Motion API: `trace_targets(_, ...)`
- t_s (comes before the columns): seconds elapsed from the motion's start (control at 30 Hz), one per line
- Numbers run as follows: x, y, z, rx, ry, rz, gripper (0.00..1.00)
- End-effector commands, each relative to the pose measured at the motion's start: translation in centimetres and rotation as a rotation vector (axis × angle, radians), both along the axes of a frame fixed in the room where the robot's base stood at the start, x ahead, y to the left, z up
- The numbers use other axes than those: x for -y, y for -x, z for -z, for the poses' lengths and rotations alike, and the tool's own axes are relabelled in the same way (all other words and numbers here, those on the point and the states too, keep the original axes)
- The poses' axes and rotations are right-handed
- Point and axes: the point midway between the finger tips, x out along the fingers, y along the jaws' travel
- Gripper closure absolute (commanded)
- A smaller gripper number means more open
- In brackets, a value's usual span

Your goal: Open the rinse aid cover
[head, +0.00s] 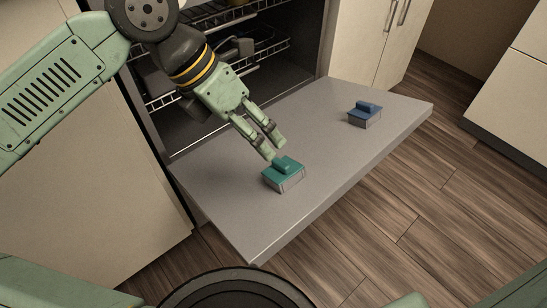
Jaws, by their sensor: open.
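Two small covered boxes stand on the lowered dishwasher door (320,150). The nearer one has a teal cover (287,175) with a raised tab on top. The farther one has a blue cover (364,112), also with a raised tab. Both covers look shut. I cannot read any label that tells which one is the rinse aid cover. My gripper (275,151) is open and points down at the teal cover, with its fingertips right by the raised tab. I cannot tell whether they touch it.
The dishwasher interior with wire racks (270,48) is open behind the door. Cabinets (370,35) stand behind at the right, and a cabinet panel (75,170) is at the left. Wooden floor (430,210) is clear in front and to the right.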

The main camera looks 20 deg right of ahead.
Motion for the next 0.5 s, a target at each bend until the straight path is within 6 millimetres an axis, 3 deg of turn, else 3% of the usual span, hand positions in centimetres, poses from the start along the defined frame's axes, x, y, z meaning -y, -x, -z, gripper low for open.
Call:
trace_targets(0.23, 2.2, 0.7, 4.5, -0.001, 0.001, 0.005, 0.43)
trace_targets(0.5, 3.6, 1.1, 6.9, 0.001, 0.003, 0.004, 0.43)
